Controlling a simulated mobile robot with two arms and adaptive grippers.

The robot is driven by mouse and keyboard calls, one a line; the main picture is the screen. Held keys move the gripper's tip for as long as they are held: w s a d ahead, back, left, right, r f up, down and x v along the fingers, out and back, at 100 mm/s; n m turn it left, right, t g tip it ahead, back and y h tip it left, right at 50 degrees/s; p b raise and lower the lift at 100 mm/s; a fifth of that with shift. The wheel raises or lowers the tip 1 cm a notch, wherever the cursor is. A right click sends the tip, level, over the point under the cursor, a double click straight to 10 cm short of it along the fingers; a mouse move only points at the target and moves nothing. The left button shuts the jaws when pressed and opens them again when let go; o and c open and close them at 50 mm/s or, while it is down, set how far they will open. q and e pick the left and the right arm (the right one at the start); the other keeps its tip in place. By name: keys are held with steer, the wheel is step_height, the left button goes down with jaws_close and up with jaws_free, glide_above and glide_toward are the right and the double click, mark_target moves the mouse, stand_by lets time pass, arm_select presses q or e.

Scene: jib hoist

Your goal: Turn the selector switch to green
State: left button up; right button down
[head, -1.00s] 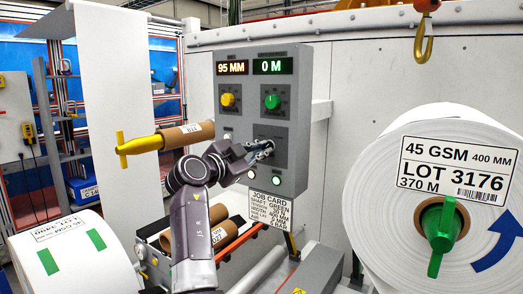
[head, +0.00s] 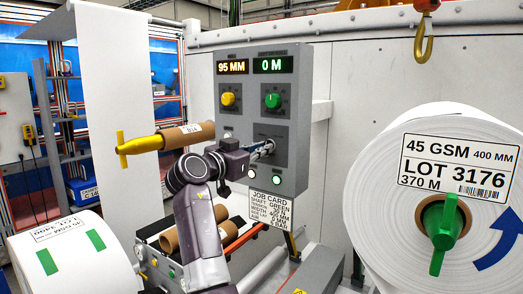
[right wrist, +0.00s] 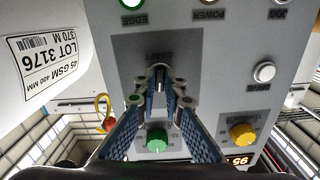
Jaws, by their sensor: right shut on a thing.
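The grey control panel (head: 298,150) stands in the middle of the head view. Its lower plate, labelled SHAFT in the right wrist view (right wrist: 185,45), carries the selector switch. My right gripper (head: 264,148) reaches this plate from the left; its fingers (right wrist: 160,84) are shut on the selector switch, seen from behind in the right wrist view. The fingers hide most of the switch, so I cannot tell which way it points. A job card (head: 269,207) under the panel reads SHAFT GREEN. My left gripper is not in view.
Above the gripper are a yellow knob (head: 228,99), a green knob (head: 272,101) and two displays reading 95 MM and 0 M. A large paper roll (head: 385,190) with a green core stands right. A yellow-handled shaft (head: 140,145) juts out left. A hook (head: 424,48) hangs upper right.

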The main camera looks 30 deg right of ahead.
steer(key=n+p, duration=0.1)
steer(key=n, duration=0.5)
steer(key=n+p, duration=0.1)
steer(key=n, duration=0.3)
steer(key=shift+s+r+p, duration=0.1)
steer(key=shift+r+p, duration=0.2)
steer(key=shift+r, duration=0.05)
steer(key=shift+n, duration=0.3)
steer(key=c, duration=2.3)
jaws_free()
steer(key=shift+o, duration=1.3)
steer(key=shift+d+f, duration=0.1)
steer(key=shift+f, duration=0.1)
steer(key=v, duration=1.2)
steer(key=shift+f, duration=0.1)
